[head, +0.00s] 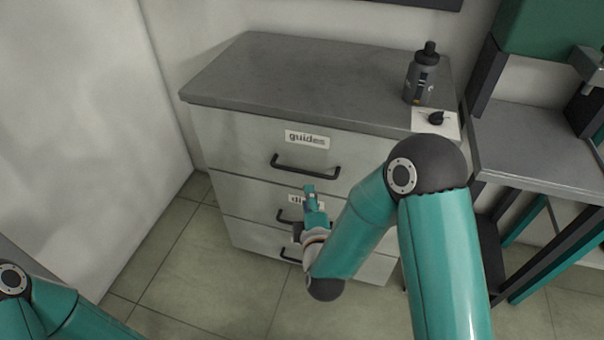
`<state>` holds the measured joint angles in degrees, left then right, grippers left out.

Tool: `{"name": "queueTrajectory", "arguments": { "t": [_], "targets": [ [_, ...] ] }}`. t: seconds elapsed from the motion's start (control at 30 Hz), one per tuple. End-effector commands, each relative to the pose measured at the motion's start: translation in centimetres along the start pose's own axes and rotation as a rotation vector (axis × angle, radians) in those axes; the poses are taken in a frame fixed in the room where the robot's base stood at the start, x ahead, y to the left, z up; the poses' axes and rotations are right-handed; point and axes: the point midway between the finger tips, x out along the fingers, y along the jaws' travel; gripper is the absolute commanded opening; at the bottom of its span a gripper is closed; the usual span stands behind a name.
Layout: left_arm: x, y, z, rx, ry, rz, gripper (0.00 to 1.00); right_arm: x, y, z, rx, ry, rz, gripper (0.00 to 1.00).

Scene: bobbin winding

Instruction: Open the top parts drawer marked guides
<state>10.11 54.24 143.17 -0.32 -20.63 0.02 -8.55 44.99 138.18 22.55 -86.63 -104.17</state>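The top drawer marked guides (236,141) is shut in a grey-topped cabinet (300,80). Its label (307,139) sits above a dark bar handle (305,167). My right gripper (309,190) is in front of the cabinet, just below the guides handle in the picture, and partly covers the label of the drawer beneath. I cannot tell whether it touches anything, and its fingers are too small to show whether they are open. My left arm shows at the lower left corner; its gripper is out of view.
Two lower drawers with dark handles sit beneath, partly hidden by my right arm. A dark bottle (421,78) and a small black item on a white card (422,126) stand on the cabinet top. A grey bench (540,150) is at the right, a wall at the left.

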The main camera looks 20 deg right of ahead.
Motion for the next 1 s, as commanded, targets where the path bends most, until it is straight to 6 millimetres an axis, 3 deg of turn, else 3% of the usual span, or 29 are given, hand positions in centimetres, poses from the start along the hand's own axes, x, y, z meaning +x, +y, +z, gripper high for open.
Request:
{"name": "queueTrajectory", "arguments": {
  "t": [0.3,0.5,0.7,1.0],
  "targets": [
    [-0.5,0.2,0.0,0.0,0.0,0.0,0.35,7.0,0.1,0.2,0.002,-0.003,0.002,0.39],
    [-0.6,0.2,0.0,0.0,0.0,0.0,0.35,10.3,0.0,0.1,0.001,-0.002,0.0,0.39],
    [-0.6,0.2,0.0,0.0,0.0,0.0,0.35,11.8,0.0,0.1,0.002,-0.001,-0.001,0.39],
    [-0.6,0.2,0.0,0.0,0.0,0.0,0.35,12.1,0.0,0.1,0.001,-0.001,-0.002,0.39]
  ]
}}
